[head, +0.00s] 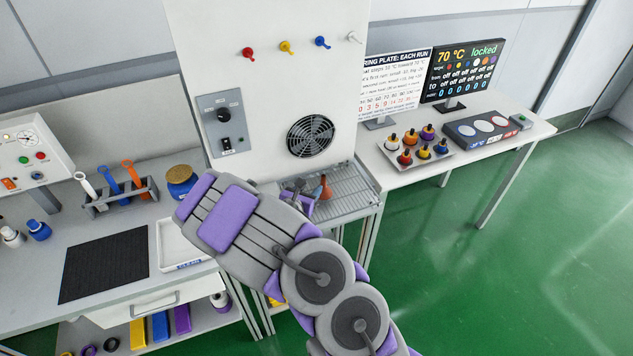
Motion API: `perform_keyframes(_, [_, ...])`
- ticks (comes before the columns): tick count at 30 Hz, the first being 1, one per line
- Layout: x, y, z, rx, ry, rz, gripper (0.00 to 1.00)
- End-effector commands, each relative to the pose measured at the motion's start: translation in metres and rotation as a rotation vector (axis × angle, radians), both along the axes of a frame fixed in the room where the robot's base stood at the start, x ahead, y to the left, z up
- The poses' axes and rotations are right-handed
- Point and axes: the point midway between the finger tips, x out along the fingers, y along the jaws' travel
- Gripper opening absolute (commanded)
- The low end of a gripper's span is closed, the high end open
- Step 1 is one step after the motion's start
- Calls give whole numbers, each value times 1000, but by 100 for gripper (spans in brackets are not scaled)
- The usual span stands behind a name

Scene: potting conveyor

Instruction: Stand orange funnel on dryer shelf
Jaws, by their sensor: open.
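The orange funnel (325,190) is small in the head view, on the wire dryer shelf (352,193) below the fan. Its narrow end seems to point up, and part of it is close to or behind my gripper. My gripper (302,189) is at the left part of the shelf, just left of the funnel, with its jaws open. My arm hides much of the gripper and the shelf's left side. I cannot tell whether a finger still touches the funnel.
Above the shelf is a white panel with a fan (310,136) and coloured hooks (285,47). At left is a bench with a black mat (104,267), a white tray (170,238) and a tool rack (122,199). At right, a table holds a tray of coloured bottles (412,160).

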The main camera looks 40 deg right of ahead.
Motion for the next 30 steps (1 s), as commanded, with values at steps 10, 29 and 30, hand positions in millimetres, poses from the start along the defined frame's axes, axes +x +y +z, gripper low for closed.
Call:
perform_keyframes(10, [-9, 4, 6, 4, -8, -11, 48])
perform_keyframes(29, [-196, -26, 199, 160, -690, -846, 48])
perform_keyframes(30, [-212, -21, 201, 190, -722, -911, 48])
